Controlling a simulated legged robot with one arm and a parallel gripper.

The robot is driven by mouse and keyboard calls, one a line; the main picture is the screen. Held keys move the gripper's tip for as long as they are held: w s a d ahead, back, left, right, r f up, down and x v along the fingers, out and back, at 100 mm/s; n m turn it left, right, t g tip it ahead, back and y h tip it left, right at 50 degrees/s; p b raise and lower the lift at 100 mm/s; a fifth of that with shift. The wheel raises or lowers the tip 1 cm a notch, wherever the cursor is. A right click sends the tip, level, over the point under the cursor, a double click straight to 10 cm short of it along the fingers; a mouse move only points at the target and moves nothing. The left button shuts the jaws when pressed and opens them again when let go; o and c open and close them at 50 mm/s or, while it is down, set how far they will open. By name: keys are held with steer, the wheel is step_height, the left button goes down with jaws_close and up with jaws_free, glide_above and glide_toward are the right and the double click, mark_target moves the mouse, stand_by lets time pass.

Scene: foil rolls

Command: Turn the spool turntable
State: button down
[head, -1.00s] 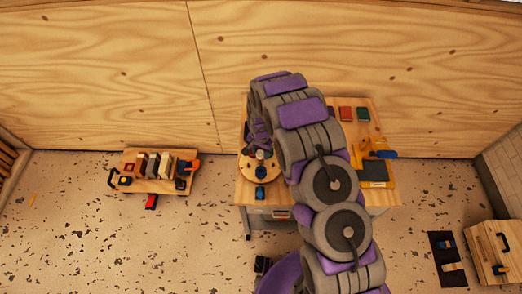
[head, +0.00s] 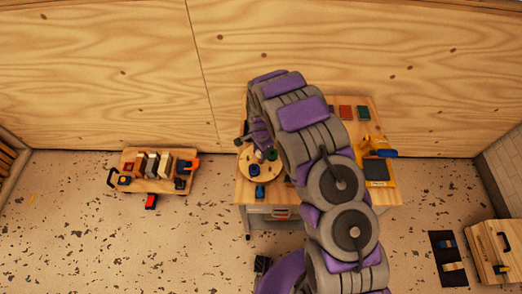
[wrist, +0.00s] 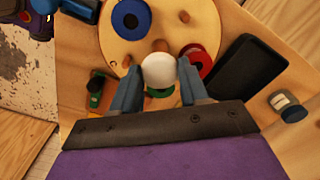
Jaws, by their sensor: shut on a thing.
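The spool turntable (wrist: 110,45) is a round pale wooden disc on a workbench; it also shows in the head view (head: 246,172), partly behind my arm. In the wrist view it carries a blue spool (wrist: 130,18), a red spool (wrist: 200,62) and a green spool (wrist: 160,91), partly hidden. A white rounded knob (wrist: 158,72) stands between the fingers of my gripper (wrist: 157,82), which is shut on it. Whether the knob is fixed to the disc is hidden. My fingertips are over the disc's edge. In the head view my gripper is hard to make out.
A dark flat slab (wrist: 245,75) and a small jar (wrist: 290,106) lie beside the disc on the bench. A small rack (head: 158,185) with upright blocks stands left on the floor. A yellow tool holder (head: 380,170) is at the bench's right. Open floor lies left of the bench.

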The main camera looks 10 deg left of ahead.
steer(key=shift+m+b, duration=0.9)
steer(key=shift+m, duration=1.3)
steer(key=shift+a+m+b, duration=0.1)
steer(key=shift+m+b, duration=0.7)
steer(key=shift+m, duration=1)
steer(key=shift+w+r+m, duration=0.1)
steer(key=shift+m, duration=0.5)
steer(key=c, duration=1)
jaws_free()
steer(key=o, duration=0.4)
steer(key=shift+a, duration=0.1)
steer(key=shift+r, duration=0.35)
step_height(320, 180, up, 16)
steer(key=shift+r+p, duration=0.15)
steer(key=shift+p, duration=0.95)
